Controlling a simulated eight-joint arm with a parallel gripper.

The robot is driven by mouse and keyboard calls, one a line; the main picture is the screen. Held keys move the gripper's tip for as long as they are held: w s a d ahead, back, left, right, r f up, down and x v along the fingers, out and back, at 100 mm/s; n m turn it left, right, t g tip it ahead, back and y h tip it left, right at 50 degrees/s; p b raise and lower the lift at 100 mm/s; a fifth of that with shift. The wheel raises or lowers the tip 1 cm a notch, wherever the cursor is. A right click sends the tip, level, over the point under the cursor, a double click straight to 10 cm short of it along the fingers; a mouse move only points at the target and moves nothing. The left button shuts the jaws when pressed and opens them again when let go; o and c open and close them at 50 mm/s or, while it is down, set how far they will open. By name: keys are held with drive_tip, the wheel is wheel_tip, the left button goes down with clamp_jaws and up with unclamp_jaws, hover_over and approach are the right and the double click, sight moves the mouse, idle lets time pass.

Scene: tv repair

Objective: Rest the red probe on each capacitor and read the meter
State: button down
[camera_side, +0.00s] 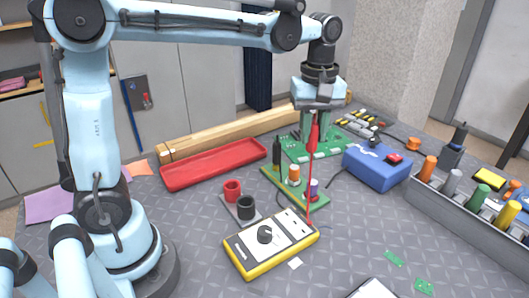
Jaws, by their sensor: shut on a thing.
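My gripper (316,108) is shut on the red probe (313,135) and holds it upright above the green circuit board. A thin red line runs down from the probe past the purple capacitor (314,188) to the meter's far right corner; I cannot tell where probe tip ends and lead begins, or whether it touches anything. An orange and white capacitor (294,174) stands on the small green board (314,202), left of the purple one. A black upright part (276,152) stands at that board's left end. The yellow meter (264,252) lies in front; its reading is not legible.
A blue box (376,168) is at right, beside a grey bin (455,216) of tools.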

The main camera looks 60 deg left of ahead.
drive_tip(key=shift+w+a+f, duration=0.1)
drive_tip(key=shift+w+f, duration=0.05)
drive_tip(key=shift+w, duration=0.4)
drive_tip(key=shift+w+f, duration=0.15)
drive_tip(key=shift+w, duration=0.35)
drive_tip(key=shift+f, duration=0.1)
drive_tip(key=shift+f, duration=2.7)
drive_tip(key=shift+f, duration=0.7)
drive_tip(key=shift+r, duration=0.1)
wheel_tip(320, 180, up, 6)
drive_tip(key=shift+f, duration=0.1)
idle(1.4)
